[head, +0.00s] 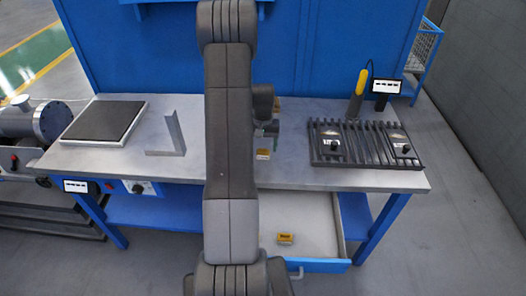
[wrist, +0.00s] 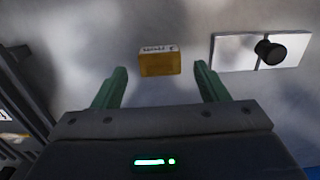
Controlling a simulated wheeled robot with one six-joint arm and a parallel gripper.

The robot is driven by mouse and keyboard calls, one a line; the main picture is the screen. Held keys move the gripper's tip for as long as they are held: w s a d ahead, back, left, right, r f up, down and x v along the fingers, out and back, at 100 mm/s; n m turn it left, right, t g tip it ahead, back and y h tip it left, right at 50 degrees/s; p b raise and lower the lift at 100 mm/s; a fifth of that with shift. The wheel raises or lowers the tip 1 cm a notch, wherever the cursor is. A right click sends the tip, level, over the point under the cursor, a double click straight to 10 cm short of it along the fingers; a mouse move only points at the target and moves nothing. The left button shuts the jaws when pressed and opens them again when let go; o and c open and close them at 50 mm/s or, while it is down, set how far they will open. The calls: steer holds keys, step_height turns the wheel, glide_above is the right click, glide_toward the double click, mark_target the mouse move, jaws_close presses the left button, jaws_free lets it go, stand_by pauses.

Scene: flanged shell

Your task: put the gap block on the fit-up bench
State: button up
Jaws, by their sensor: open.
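A small yellow block (head: 263,154) with a pale label lies on the grey top of the bench (head: 290,178). A similar yellow block (head: 285,239) lies in the open drawer below. Which one is the gap block I cannot tell. My gripper (head: 268,130) is above the bench top, close to the first block and partly hidden by my arm. In the wrist view a yellow block (wrist: 160,64) with a white label strip sits ahead of my open green fingers (wrist: 160,82), between their lines, with clear space on both sides. Nothing is held.
A white plate with a black knob (wrist: 268,51) lies right of the block in the wrist view. A dark slatted grate (head: 350,150) stands at the bench's right, a black-topped plate (head: 104,121) and an angle piece (head: 170,138) at its left. The drawer (head: 310,225) juts out in front.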

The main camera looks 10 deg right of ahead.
step_height(320, 180, up, 9)
steer(key=b, duration=0.1)
stand_by(1.5)
